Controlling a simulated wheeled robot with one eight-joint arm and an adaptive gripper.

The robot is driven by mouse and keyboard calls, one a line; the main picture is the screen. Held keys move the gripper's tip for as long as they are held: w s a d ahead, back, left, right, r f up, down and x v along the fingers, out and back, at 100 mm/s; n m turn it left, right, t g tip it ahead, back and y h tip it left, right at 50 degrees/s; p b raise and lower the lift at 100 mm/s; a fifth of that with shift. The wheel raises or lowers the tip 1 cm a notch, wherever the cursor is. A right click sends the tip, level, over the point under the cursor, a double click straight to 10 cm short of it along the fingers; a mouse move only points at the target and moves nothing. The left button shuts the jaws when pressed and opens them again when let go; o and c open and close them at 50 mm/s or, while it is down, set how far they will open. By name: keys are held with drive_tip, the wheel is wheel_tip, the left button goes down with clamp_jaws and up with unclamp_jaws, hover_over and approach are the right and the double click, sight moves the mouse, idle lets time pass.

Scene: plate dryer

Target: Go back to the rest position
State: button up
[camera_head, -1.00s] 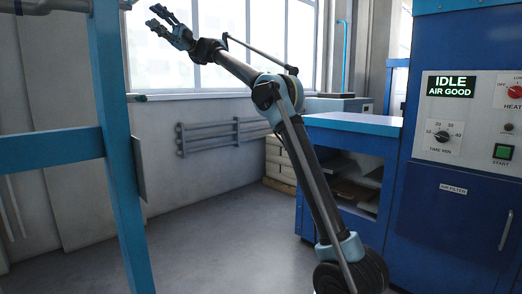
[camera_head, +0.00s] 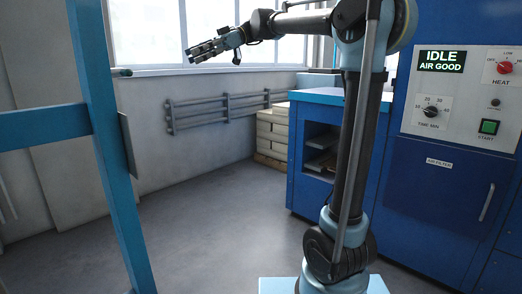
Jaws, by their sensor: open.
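My arm rises from the lower right, stands nearly upright, then bends left at the elbow near the top edge. The arm covers part of the blue cabinet behind it.
A blue post frame (camera_head: 109,150) stands at the left. The blue dryer machine (camera_head: 412,205) with an "IDLE AIR GOOD" display (camera_head: 441,61) is at the right. A blue workbench (camera_head: 308,150) and stacked pale blocks (camera_head: 272,135) are behind. Wall pipes (camera_head: 215,108) run below the window. The middle floor is clear.

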drive_tip(key=s+d+f+m+t+h, duration=0.3)
drive_tip(key=s+d+f+m, duration=0.3)
drive_tip(key=d+f, duration=0.7)
drive_tip(key=s+d+f+m+t+h, duration=0.3)
drive_tip(key=s+d+f+m, duration=0.4)
drive_tip(key=f, duration=1.4)
drive_tip(key=s+d+f+m+t+h, duration=0.3)
drive_tip(key=s+d+f+m+h, duration=0.2)
drive_tip(key=d+f+m, duration=0.6)
drive_tip(key=s+d+f, duration=0.1)
drive_tip(key=d+f, duration=0.5)
drive_tip(key=d, duration=0.2)
drive_tip(key=shift+s+d+m+h, duration=0.15)
drive_tip(key=shift+d+m+h, duration=0.15)
drive_tip(key=shift+d+m, duration=0.1)
drive_tip(key=shift+c, duration=1)
